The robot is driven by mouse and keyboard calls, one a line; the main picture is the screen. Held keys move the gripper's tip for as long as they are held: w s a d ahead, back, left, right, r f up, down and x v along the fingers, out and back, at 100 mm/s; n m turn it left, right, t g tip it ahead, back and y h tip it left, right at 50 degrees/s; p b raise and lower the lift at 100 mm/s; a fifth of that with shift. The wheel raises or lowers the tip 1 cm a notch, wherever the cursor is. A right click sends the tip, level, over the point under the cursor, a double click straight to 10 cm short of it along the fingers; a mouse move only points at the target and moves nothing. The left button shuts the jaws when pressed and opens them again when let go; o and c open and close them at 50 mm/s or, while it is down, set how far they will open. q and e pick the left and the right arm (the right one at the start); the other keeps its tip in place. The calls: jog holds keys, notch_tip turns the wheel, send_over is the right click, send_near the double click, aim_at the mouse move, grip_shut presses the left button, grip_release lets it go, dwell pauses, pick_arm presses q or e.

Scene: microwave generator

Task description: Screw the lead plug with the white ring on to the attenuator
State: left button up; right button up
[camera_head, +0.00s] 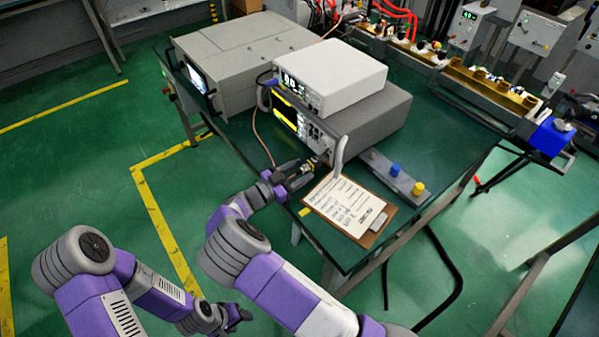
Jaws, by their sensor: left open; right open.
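My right gripper (312,170) is at the front of the grey instrument (352,122), by its lower front edge at the table's near side. Its fingers look open. A small brass-coloured part (316,161) is at its fingertips; I cannot tell whether it is the attenuator or the plug, or whether the fingers touch it. A thin copper-coloured lead (257,130) hangs from the instrument's left side down behind the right gripper. The white ring cannot be made out. My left gripper (238,318) is open and empty, low in front of the table over the floor.
A white meter (335,75) sits on the grey instrument, with a large grey cabinet (240,55) behind left. A white curved piece (341,152) stands above the clipboard (348,207). A grey strip with blue and yellow knobs (395,171) lies to the right.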

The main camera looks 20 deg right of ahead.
jog(key=shift+w+d, duration=0.1)
jog(key=shift+d, duration=0.1)
jog(key=shift+c, duration=0.3)
grip_shut()
jog(key=shift+f+m+b, duration=0.1)
jog(key=shift+m+b, duration=0.5)
jog(key=shift+m, duration=0.4)
jog(key=shift+m+b, duration=0.5)
jog(key=shift+m, duration=0.6)
jog(key=shift+o, duration=0.3)
grip_release()
